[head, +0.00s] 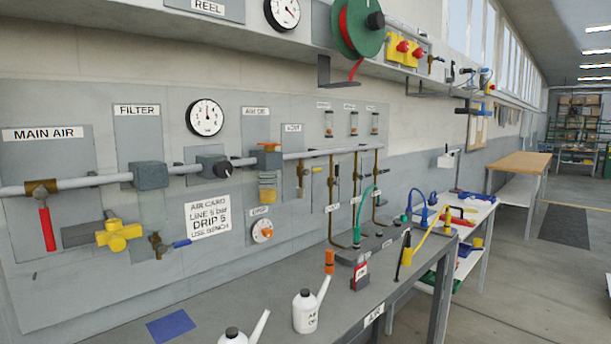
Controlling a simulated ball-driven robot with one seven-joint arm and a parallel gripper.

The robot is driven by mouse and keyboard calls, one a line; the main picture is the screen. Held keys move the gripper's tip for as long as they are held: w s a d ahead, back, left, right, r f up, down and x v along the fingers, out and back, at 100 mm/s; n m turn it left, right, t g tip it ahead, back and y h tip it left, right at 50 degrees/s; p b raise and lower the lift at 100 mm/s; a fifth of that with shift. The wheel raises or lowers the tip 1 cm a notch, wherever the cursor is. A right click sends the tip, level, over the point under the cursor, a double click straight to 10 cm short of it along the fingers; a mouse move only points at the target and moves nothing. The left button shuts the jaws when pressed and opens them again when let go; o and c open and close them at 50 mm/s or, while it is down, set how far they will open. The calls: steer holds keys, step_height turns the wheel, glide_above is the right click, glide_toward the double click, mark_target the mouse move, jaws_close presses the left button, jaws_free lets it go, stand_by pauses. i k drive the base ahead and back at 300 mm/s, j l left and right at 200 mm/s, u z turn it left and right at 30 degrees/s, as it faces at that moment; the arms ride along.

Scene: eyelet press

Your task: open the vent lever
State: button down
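A small label (292,128) that seems to read VENT is on a grey wall plate in the middle of the head view. Below it, a brass fitting (301,178) hangs from the grey air pipe (240,158). A lever on this fitting is too small to make out clearly, and I cannot tell its position. A blue-handled brass valve (165,244) sits low on the left, with its handle pointing right. A red lever (47,226) hangs down under the MAIN AIR label (42,133). My gripper is not in view.
A grey bench (240,318) runs below the wall panel. White spouted bottles (306,312), an orange-capped bottle (329,262) and a blue mat (171,326) are on it. An overhead shelf carries a green reel (357,27). Open floor (545,285) lies at the right.

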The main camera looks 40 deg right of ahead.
mark_target(307, 171)
steer(key=i+l+z, duration=0.2)
steer(key=l, duration=0.4)
steer(key=i+l+z, duration=0.2)
steer(key=i+l, duration=0.15)
steer(key=l, duration=0.15)
steer(key=i+l+z, duration=0.2)
steer(key=i+l, duration=0.15)
steer(key=l, duration=0.15)
